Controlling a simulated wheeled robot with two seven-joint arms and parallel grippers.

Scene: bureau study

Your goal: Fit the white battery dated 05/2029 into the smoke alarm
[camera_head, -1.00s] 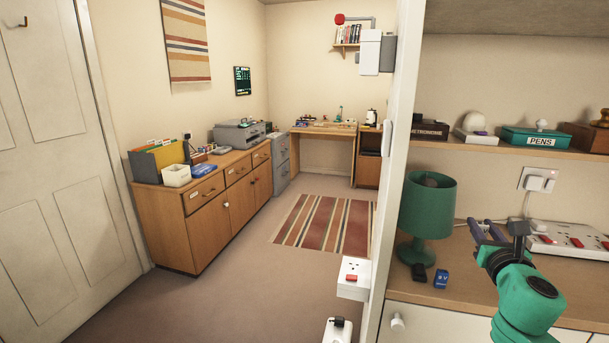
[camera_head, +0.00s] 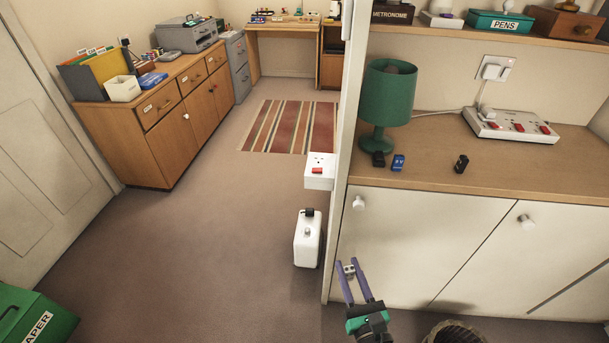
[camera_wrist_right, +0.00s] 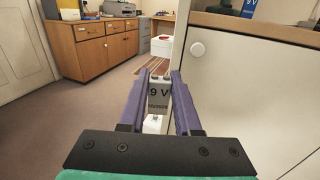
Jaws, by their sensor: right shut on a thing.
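I cannot pick out a smoke alarm in these frames. My left gripper is not in view.
A blue 9 V battery (camera_head: 398,162) and two dark blocks (camera_head: 378,159) (camera_head: 461,164) stand on the counter (camera_head: 510,163) near a green lamp (camera_head: 388,95). A white box (camera_head: 307,240) stands on the floor by the partition edge. Open carpet lies to the left.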

